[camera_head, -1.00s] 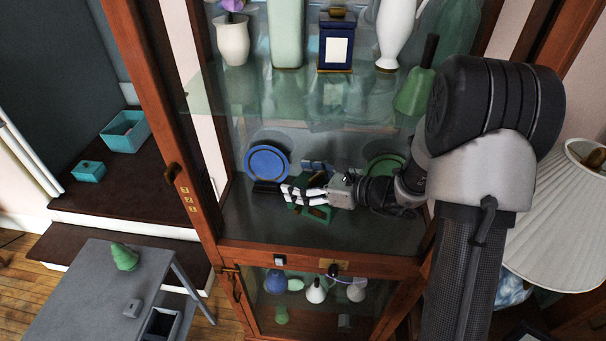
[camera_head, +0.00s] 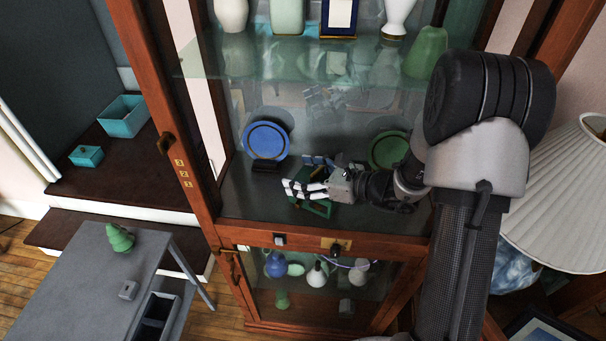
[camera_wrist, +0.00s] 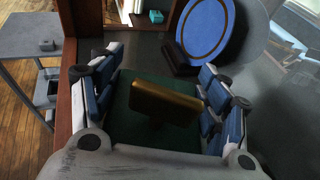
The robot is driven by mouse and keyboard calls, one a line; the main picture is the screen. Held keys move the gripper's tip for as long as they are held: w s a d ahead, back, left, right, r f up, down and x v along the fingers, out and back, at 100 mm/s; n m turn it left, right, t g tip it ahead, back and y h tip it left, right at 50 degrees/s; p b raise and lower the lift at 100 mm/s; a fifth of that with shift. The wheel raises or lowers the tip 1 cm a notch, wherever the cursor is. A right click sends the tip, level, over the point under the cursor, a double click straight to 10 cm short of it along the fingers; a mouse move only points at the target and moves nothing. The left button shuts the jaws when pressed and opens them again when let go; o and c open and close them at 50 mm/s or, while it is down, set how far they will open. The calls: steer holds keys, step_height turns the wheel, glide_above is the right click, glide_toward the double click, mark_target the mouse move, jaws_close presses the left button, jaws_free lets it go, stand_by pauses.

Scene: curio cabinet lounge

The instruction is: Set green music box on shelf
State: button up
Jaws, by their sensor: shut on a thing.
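The green music box (camera_wrist: 150,103) is a dark green block with a gold-brown piece on top. My gripper (camera_wrist: 155,100) is shut on it, with blue-padded fingers on both sides. In the head view my gripper (camera_head: 310,190) is inside the open cabinet, and the green music box (camera_head: 318,208) shows partly behind the fingers. It is over the shelf (camera_head: 240,202), close to the front edge. I cannot tell whether its underside touches the shelf.
A blue plate (camera_head: 267,140) on a dark stand is behind left of my gripper, and a green plate (camera_head: 388,150) is behind right. A glass shelf (camera_head: 300,55) with vases is above. The wooden door frame (camera_head: 165,120) is at left. A lamp (camera_head: 570,190) stands right.

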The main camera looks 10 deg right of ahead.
steer(key=shift+f+b, duration=0.45)
steer(key=shift+f, duration=0.05)
steer(key=o, duration=1.6)
step_height(320, 180, up, 10)
steer(key=shift+s+a+r, duration=0.1)
steer(key=shift+s+a, duration=0.05)
steer(key=s+a+r+n+g+h, duration=0.1)
steer(key=s+a+r+n+g, duration=0.2)
steer(key=s+n, duration=0.45)
steer(key=s+a+n+g+h, duration=0.1)
steer(key=s+a+n+g, duration=0.3)
steer(key=s, duration=0.6)
steer(key=s+d+n+h, duration=0.3)
steer(key=s+n, duration=0.1)
steer(key=s+d+n+t+h, duration=0.1)
steer(key=s+d+n+h, duration=0.2)
steer(key=s+d+n, duration=0.1)
steer(key=s+d+n+t+h, duration=0.1)
steer(key=s+d+n+h, duration=0.2)
steer(key=n, duration=0.3)
steer(key=shift+s+d+r+n, duration=0.15)
steer(key=shift+s+r+n, duration=0.1)
steer(key=shift+s, duration=0.5)
